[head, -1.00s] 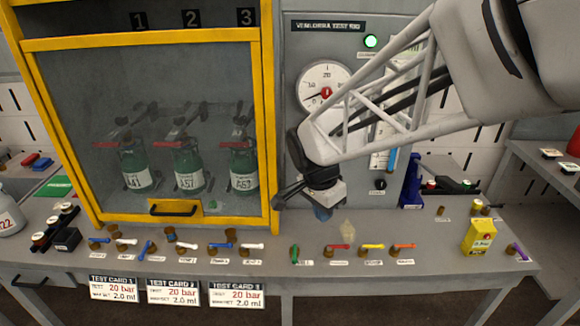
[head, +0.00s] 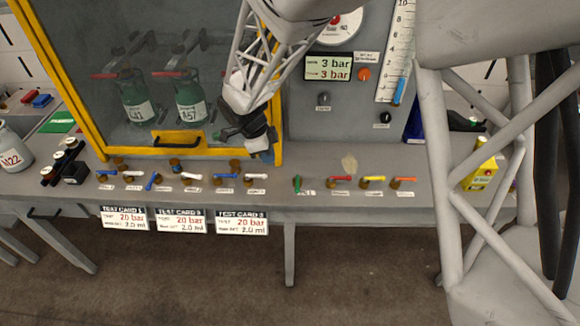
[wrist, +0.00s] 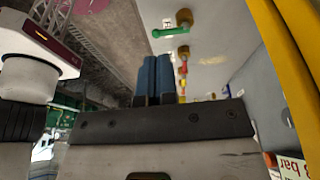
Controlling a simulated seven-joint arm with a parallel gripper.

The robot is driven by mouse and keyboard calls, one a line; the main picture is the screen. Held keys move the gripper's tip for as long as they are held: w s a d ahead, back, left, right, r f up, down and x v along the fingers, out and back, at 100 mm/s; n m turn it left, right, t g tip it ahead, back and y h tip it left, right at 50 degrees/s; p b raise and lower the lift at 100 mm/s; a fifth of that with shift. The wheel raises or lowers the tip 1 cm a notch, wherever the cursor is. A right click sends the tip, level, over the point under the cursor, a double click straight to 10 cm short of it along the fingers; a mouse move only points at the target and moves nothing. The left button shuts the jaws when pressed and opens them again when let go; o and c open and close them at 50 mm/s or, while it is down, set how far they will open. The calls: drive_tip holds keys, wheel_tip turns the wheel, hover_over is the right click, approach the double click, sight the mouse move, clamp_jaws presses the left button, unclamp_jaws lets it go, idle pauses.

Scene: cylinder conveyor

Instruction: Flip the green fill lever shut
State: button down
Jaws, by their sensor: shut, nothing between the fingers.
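The green fill lever (head: 297,184) stands at the left end of the right-hand lever row on the grey bench. Its handle runs front to back, while the red lever beside it lies sideways. In the wrist view the green lever (wrist: 170,32) shows just beyond the fingertips, its handle pointing away from its brass base. My gripper (head: 266,157) is shut and empty, above the bench behind and left of the green lever, apart from it. Its blue fingers (wrist: 153,72) lie side by side in the wrist view.
The yellow cabinet frame (head: 275,135) is close behind my gripper. Red (head: 341,179), yellow (head: 373,179) and orange (head: 403,180) levers stand to the right. More levers, including a white one (head: 256,178), stand to the left. A display (head: 328,68) reads 3 bar twice.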

sight(297, 184)
drive_tip(key=shift+w+a+f, duration=0.15)
drive_tip(key=shift+a+f, duration=0.25)
drive_tip(key=shift+a, duration=0.05)
drive_tip(key=shift+d+f, duration=0.1)
drive_tip(key=x, duration=1)
drive_tip(key=shift+d, duration=0.1)
drive_tip(key=shift+d+f, duration=0.1)
drive_tip(key=shift+d, duration=0.85)
drive_tip(key=shift+d+f, duration=0.15)
drive_tip(key=shift+d, duration=0.75)
